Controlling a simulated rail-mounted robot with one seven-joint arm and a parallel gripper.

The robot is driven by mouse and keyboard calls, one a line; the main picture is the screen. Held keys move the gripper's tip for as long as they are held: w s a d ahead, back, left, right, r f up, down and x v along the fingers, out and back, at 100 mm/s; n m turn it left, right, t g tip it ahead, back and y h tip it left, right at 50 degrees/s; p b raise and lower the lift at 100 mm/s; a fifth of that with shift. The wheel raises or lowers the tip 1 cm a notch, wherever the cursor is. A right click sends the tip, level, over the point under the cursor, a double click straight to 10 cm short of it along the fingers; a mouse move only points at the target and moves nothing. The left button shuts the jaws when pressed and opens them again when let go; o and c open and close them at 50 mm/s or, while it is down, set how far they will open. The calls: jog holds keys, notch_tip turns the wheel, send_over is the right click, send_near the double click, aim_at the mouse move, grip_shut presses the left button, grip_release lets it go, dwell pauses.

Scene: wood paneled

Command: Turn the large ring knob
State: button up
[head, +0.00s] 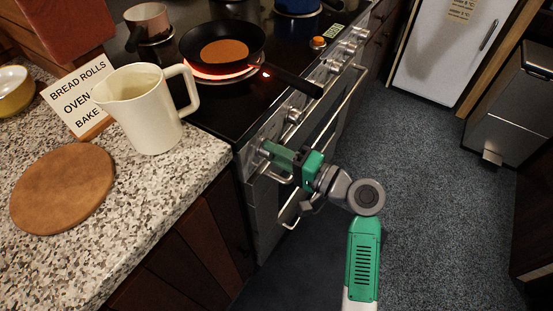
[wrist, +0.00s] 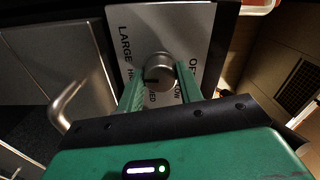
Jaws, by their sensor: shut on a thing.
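The large ring knob (wrist: 159,68) is a round silver knob with a dark mark on its rim, on a panel lettered "LARGE". In the wrist view it sits between the two green fingers of my gripper (wrist: 160,84), one on each side. My gripper is shut on it. In the head view my gripper (head: 268,150) reaches the near end of the stove front, and its fingers hide most of the knob. Part of the panel lettering is covered by the fingers and knob.
A black pan (head: 222,45) with a brown round food stands on a red-glowing ring, its handle pointing toward the front edge. Other knobs (head: 294,114) line the stove front above the oven handle (head: 322,150). A white pitcher (head: 147,108) stands on the counter at left.

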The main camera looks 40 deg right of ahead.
jog(key=shift+n+b, duration=0.35)
jog(key=shift+n, duration=0.15)
jog(key=o, duration=1)
jog(key=shift+s, duration=0.1)
jog(key=v, duration=0.7)
jog(key=shift+s, duration=0.35)
jog(key=shift+d, duration=0.1)
